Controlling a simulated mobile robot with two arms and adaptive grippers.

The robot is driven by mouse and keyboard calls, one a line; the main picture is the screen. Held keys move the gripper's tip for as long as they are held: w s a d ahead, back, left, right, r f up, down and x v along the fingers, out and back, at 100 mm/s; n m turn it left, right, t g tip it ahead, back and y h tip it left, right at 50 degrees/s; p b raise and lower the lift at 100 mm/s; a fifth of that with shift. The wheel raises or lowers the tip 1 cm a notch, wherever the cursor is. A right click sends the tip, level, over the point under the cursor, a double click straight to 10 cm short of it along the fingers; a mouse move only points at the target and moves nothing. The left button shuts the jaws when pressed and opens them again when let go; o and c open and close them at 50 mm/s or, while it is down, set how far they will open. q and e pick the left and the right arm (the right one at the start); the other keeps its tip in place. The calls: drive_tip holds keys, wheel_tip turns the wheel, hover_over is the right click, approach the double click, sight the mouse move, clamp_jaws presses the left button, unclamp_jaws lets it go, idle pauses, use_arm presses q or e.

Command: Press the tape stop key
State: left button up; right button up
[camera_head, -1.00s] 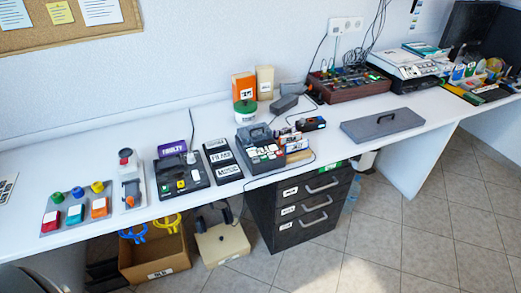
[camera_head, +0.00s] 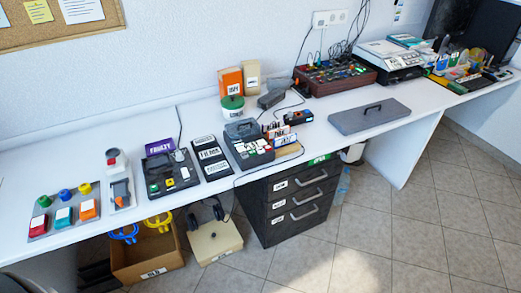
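Neither of my grippers shows in the head view. A dark grey device with a handle and a row of small white, green and red keys (camera_head: 249,146) stands on the white bench near the middle. It looks like a tape player, but the key labels are too small to read. To its left is a black box with green, yellow and red buttons (camera_head: 170,172), behind which is a purple sign reading FAULTY (camera_head: 160,146). I cannot tell which key is the tape stop key.
The white bench (camera_head: 345,145) runs across the view. Coloured button blocks (camera_head: 64,212) lie at left, black labelled cases (camera_head: 211,158) in the middle, a grey lidded case (camera_head: 369,116) at right. Below are a drawer unit (camera_head: 296,200) and a cardboard box (camera_head: 148,259). Tiled floor in front is clear.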

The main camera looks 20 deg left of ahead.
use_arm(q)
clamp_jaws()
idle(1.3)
